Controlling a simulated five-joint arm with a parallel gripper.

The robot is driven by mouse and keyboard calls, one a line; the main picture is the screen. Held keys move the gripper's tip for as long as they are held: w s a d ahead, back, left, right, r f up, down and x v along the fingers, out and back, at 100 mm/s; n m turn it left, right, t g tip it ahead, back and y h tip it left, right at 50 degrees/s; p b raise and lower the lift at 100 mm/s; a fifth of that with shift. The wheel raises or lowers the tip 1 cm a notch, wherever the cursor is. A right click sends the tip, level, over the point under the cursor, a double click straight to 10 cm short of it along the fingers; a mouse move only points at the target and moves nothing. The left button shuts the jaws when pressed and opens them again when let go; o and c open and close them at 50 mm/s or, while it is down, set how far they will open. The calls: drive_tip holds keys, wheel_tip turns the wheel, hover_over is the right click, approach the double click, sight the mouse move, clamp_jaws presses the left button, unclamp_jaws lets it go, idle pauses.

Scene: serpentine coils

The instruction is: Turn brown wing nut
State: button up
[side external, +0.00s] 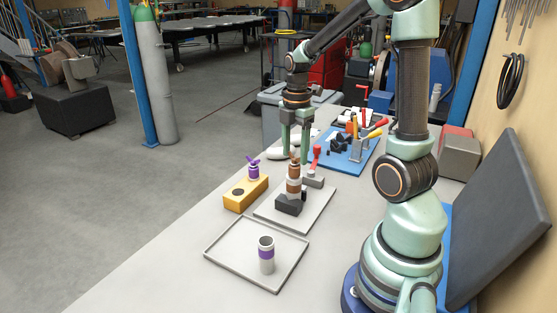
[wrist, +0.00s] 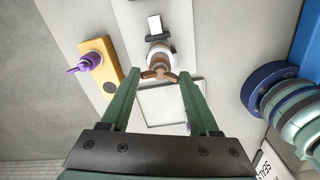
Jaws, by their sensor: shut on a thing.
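The brown wing nut (side external: 294,157) sits on top of an upright white-and-brown cylinder (side external: 293,186). The cylinder stands in a dark block (side external: 288,206) on a grey plate. My gripper (side external: 295,151) points down over it, with a finger on either side of the wing nut. In the wrist view the brown wing nut (wrist: 160,75) lies between the fingertips (wrist: 160,72), its wings spread across the gap and reaching close to both. The gripper is shut on it. Exact finger contact is hard to see.
A yellow block (side external: 240,198) with a purple wing nut (side external: 253,161) stands left. A red-handled clamp (side external: 316,156) is close on the right. A front tray (side external: 228,256) holds a purple-banded cylinder (side external: 266,264). Tools lie on a blue mat (side external: 337,156) behind.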

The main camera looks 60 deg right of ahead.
sight(295, 154)
drive_tip(key=shift+f+n, duration=0.15)
drive_tip(key=shift+n, duration=0.45)
drive_tip(key=o, duration=1.4)
wheel_tip(295, 154, up, 12)
drive_tip(key=shift+r, duration=0.15)
